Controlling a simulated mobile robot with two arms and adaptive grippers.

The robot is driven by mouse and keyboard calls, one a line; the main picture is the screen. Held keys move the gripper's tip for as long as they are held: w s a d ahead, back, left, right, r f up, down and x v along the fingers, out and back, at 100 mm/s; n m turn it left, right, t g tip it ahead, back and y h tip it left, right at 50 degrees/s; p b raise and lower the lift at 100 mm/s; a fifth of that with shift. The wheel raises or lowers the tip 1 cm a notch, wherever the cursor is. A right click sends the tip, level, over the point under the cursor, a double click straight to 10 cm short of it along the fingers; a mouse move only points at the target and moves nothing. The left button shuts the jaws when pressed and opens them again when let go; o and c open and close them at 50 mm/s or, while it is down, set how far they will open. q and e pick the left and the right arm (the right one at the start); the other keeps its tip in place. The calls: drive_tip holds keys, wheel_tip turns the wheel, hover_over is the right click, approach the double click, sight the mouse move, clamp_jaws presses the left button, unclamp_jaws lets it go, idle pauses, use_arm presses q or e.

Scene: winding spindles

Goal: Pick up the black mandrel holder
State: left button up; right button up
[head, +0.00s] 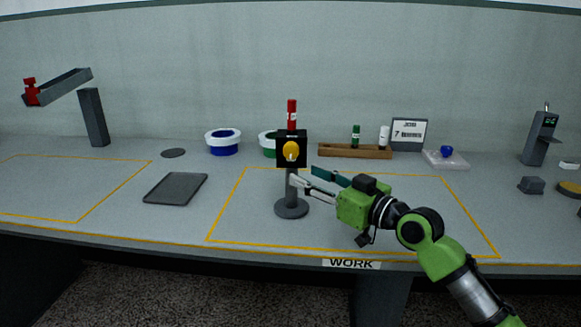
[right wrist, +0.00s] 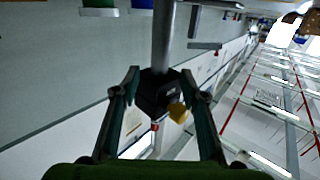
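The black mandrel holder (head: 281,147) is a black block with a yellow knob (head: 291,151). It stands upright on a grey post with a round base (head: 291,208), inside the yellow work outline. A red spindle (head: 292,113) stands up from its top. My right gripper (head: 301,174) is open beside the post, just below the block. In the right wrist view the grey post (right wrist: 163,40) and the black block (right wrist: 150,96) show between the two spread fingers (right wrist: 162,80). Contact cannot be made out. My left gripper is not in view.
A dark tray (head: 176,188) lies to the left. Blue (head: 223,143) and green (head: 267,143) bowls stand behind. A wooden rack (head: 340,151) holds a green and a white spindle, near a sign (head: 408,133). A grey post (head: 93,117) with a tilted arm stands far left.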

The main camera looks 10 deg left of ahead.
sight(296, 172)
drive_tip(key=x, duration=0.5)
drive_tip(key=shift+w+a+f, duration=0.1)
drive_tip(key=shift+a+f, duration=0.05)
drive_tip(key=shift+f, duration=0.05)
drive_tip(key=shift+w+a+b, duration=0.3)
drive_tip(key=shift+w+a, duration=0.15)
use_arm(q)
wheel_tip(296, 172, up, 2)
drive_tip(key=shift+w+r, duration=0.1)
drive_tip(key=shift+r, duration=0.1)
use_arm(e)
clamp_jaws()
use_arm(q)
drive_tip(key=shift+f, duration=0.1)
use_arm(e)
drive_tip(key=shift+r, duration=0.2)
